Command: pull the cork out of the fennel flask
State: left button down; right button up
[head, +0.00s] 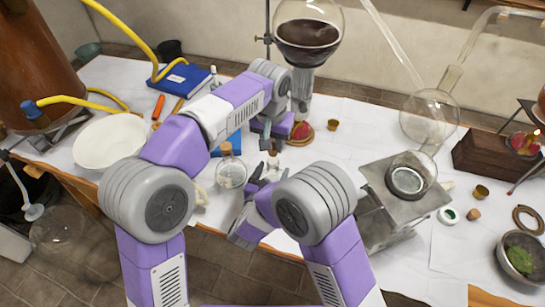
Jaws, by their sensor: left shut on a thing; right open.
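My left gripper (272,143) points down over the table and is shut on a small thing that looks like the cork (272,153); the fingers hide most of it. My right gripper (264,172) is open just below and in front of it. Pale, glassy shapes show between the two grippers, too small and covered to tell whether they are a flask. A round clear flask (231,174) with a brown cork (226,149) in its neck stands upright to the left of my grippers. No label can be read, so I cannot tell which flask is fennel.
A white bowl (107,146) and a blue book (183,79) lie at left. A large flask of dark liquid (308,38) stands behind my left gripper. A metal stand (392,210) is close at right, with a wooden box (486,157) farther right. The table's front edge is near.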

pick_arm(q)
jog(key=shift+r+p, duration=0.85)
jog(key=shift+r, duration=0.05)
jog(key=shift+r+p, duration=0.3)
jog(key=shift+p, duration=0.05)
notch_tip(320, 180, up, 3)
jog(key=p, duration=0.4)
jog(key=shift+r, duration=0.2)
pick_arm(e)
jog(key=s+a+r, duration=0.3)
jog(key=s+r, duration=0.3)
jog(key=s, duration=0.5)
jog(key=shift+s+a, duration=0.15)
jog(key=shift+a, duration=0.2)
